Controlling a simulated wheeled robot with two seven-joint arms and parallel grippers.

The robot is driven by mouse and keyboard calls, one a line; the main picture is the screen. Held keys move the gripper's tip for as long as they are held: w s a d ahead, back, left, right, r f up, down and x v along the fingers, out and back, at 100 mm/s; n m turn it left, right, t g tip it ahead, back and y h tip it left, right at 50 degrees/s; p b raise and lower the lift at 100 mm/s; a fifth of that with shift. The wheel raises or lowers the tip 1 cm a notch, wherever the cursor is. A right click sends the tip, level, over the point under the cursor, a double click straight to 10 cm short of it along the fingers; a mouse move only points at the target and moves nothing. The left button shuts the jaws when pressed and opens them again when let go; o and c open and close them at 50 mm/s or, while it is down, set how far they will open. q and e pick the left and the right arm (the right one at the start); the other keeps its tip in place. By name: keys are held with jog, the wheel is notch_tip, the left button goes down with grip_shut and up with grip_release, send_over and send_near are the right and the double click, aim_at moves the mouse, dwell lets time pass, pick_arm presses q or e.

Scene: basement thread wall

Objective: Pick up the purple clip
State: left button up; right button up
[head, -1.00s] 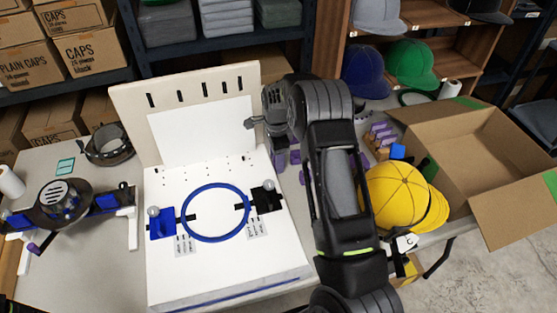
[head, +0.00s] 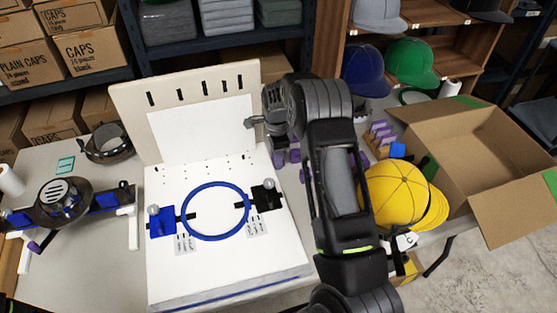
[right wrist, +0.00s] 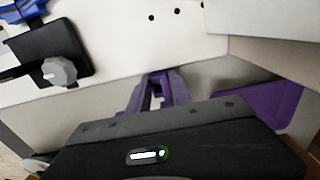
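My right gripper (head: 283,150) hangs down at the right edge of the white board, beyond my right forearm. Small purple pieces show at its lower end in the head view, too small to tell clip from fingers. In the right wrist view a slotted, two-pronged purple piece (right wrist: 160,95) stands just ahead of the dark gripper body. A broader purple piece (right wrist: 272,100) lies to its right, partly hidden by the gripper body. I cannot tell which is the purple clip, or whether anything is held. My left gripper is not in view.
The white board (head: 215,275) carries a blue hoop (head: 185,225) and has an upright back panel (head: 125,105). To the right are a purple-slotted rack (head: 381,136), a yellow cap (head: 400,190) and an open cardboard box (head: 480,185). A dark fixture (head: 62,205) stands left.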

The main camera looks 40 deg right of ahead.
grip_shut()
notch_tip(320, 180, up, 10)
jog(key=b, duration=0.1)
dwell(0.6)
dwell(0.4)
